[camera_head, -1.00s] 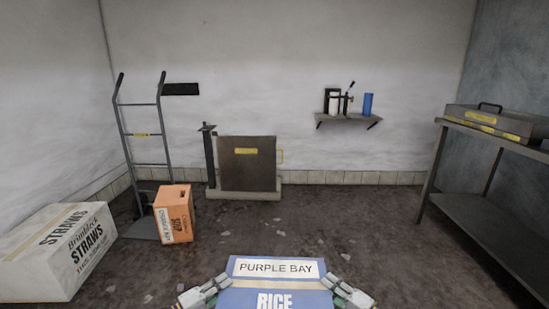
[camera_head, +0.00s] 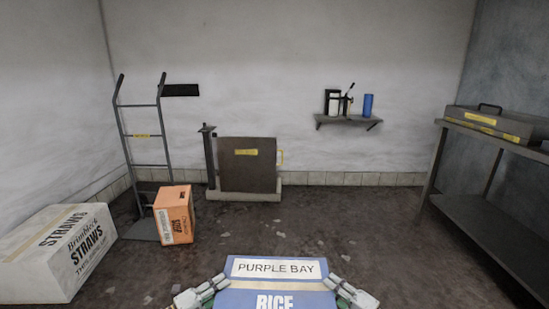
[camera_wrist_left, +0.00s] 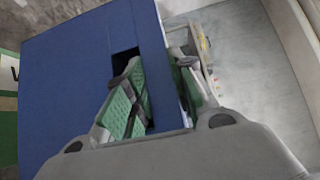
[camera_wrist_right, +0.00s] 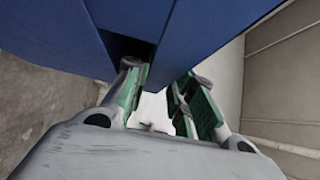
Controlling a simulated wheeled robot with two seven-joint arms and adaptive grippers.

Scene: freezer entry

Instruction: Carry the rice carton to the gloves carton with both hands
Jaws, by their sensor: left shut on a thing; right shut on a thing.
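The blue rice carton (camera_head: 276,286) is at the bottom centre of the head view, with a white "PURPLE BAY" label on top and "RICE" below it. My left gripper (camera_head: 218,286) is at its left side and my right gripper (camera_head: 336,284) at its right side. In the left wrist view the carton (camera_wrist_left: 60,85) has a dark hand hole, and that gripper is shut on the wall at the hole. The right wrist view shows the same hold on the carton (camera_wrist_right: 210,25). The carton's underside is hidden. I cannot make out a gloves carton; the orange carton (camera_head: 174,215) has print too small to read.
A white straws carton (camera_head: 60,255) lies at the left. A hand truck (camera_head: 142,150) stands behind the orange carton. A dark panel (camera_head: 247,170) on a low base is at the back wall. A metal table (camera_head: 490,220) stands right. The middle floor is open.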

